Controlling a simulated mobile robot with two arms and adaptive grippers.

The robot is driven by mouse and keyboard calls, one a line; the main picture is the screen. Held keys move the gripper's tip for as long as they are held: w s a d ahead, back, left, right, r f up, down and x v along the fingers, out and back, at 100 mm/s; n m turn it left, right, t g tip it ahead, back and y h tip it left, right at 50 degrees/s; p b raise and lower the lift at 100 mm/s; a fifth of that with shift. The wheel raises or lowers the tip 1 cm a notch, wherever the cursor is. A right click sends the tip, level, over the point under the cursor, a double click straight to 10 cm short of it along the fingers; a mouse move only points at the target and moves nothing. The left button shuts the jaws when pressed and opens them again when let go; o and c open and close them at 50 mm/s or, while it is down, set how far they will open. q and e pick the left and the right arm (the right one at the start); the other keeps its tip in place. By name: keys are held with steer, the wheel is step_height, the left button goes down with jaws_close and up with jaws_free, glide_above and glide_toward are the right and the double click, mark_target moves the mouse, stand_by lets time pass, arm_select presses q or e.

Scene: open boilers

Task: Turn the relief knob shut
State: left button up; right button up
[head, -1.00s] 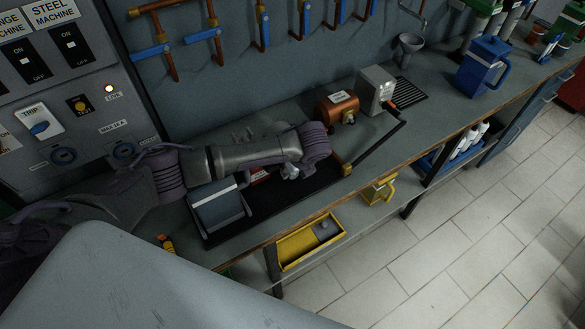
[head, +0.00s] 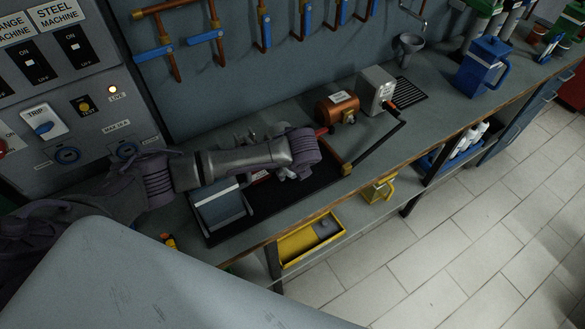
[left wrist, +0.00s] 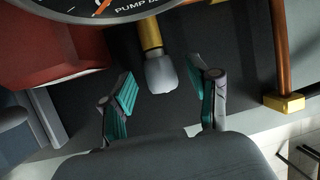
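A pale grey knob (left wrist: 161,76) on a brass stem hangs below a round gauge (left wrist: 85,8) in the left wrist view; it looks like the relief knob. My left gripper (left wrist: 165,85) is open, with one teal-padded finger on each side of the knob. Gaps show on both sides, and neither finger appears to touch it. In the head view my left arm reaches over the black tray (head: 262,203) on the bench, and its wrist hides the knob. My right gripper is in neither view.
A red body (left wrist: 50,50) stands close to the left finger. A copper pipe with a brass fitting (left wrist: 284,103) stands right of the gripper. A copper boiler (head: 337,108) and a grey box (head: 376,90) stand farther along the bench. A blue-grey bin (head: 222,207) sits at the tray's left.

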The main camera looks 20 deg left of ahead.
arm_select(q)
steer(key=v, duration=1.2)
steer(key=shift+w, duration=0.1)
